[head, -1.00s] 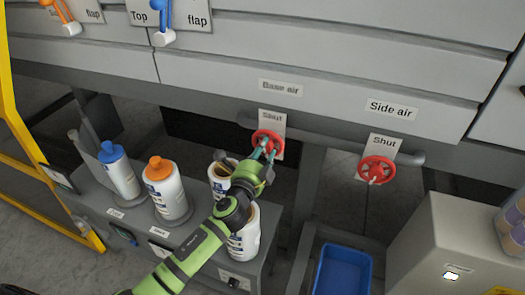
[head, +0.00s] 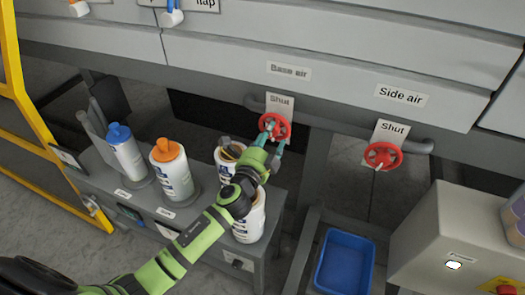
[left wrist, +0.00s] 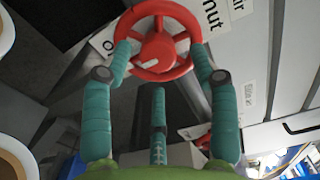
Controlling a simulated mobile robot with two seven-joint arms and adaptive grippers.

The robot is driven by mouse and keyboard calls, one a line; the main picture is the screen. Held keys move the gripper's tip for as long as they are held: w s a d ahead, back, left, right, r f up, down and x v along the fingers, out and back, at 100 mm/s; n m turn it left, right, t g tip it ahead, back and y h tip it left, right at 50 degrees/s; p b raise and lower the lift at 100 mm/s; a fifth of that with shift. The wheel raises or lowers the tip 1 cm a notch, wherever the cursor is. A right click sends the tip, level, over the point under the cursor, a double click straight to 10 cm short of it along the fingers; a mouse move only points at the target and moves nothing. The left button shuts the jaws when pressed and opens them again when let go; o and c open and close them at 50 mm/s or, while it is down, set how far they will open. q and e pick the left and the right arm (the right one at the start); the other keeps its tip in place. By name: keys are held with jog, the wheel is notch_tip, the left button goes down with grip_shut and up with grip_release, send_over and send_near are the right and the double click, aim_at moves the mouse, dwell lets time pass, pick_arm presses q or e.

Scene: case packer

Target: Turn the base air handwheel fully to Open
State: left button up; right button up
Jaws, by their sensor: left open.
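The red base air handwheel (head: 275,126) is on the pipe under the "Base air" label (head: 289,70). A "Shut" plate (head: 281,103) shows behind it. My left gripper (head: 273,143) is at the wheel's lower front, its teal fingers pointing at it. Only part of the plate's lettering shows there.
The red side air handwheel (head: 382,155), with its own "Shut" plate, is to the right. A blue bin (head: 345,262) and a pale box (head: 440,240) are at lower right.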

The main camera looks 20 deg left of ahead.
pick_arm(q)
jog(key=s, duration=1)
jog(key=shift+s+r, duration=0.15)
jog(key=shift+s, duration=0.15)
